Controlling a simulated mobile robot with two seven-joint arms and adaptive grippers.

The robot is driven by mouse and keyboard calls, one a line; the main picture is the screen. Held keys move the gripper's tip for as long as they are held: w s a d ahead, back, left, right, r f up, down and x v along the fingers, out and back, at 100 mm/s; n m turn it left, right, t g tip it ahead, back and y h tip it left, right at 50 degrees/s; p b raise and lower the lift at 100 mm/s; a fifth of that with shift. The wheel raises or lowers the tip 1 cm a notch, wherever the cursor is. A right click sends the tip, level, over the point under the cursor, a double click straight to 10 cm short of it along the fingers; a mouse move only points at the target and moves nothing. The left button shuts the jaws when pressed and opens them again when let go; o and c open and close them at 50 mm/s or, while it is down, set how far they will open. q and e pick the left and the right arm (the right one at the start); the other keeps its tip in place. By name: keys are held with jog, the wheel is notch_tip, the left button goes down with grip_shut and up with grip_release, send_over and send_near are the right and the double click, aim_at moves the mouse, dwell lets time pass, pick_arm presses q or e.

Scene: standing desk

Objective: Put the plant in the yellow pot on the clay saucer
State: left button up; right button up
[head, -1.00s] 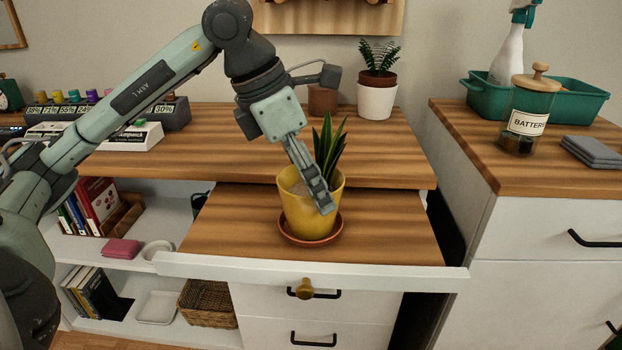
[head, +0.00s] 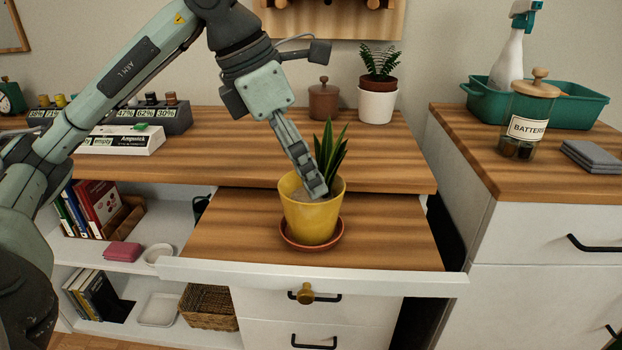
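The yellow pot (head: 309,219) holds a spiky green plant (head: 331,150) and stands upright on the clay saucer (head: 338,241), on the pulled-out wooden board. The saucer's rim shows around the pot's base. My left gripper (head: 315,190) comes down from the upper left, its fingertips at the pot's mouth beside the leaves. The pot's front wall is uncovered below the fingertips. The fingers overlap in this view, so their gap is hidden, and I cannot tell whether they touch the rim. My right gripper is not in view.
A white pot with a small fern (head: 378,100) and a brown lidded jar (head: 323,100) stand at the back of the desk. The pull-out board (head: 390,235) is clear on both sides of the saucer. A battery jar (head: 527,120) and teal tub (head: 590,105) stand on the right cabinet.

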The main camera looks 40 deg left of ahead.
pick_arm(q)
jog(key=p+v, duration=0.1)
jog(key=v, duration=0.7)
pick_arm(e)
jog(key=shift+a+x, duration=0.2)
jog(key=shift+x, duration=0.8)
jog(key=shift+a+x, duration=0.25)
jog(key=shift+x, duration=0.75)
pick_arm(q)
jog(key=shift+d, duration=0.1)
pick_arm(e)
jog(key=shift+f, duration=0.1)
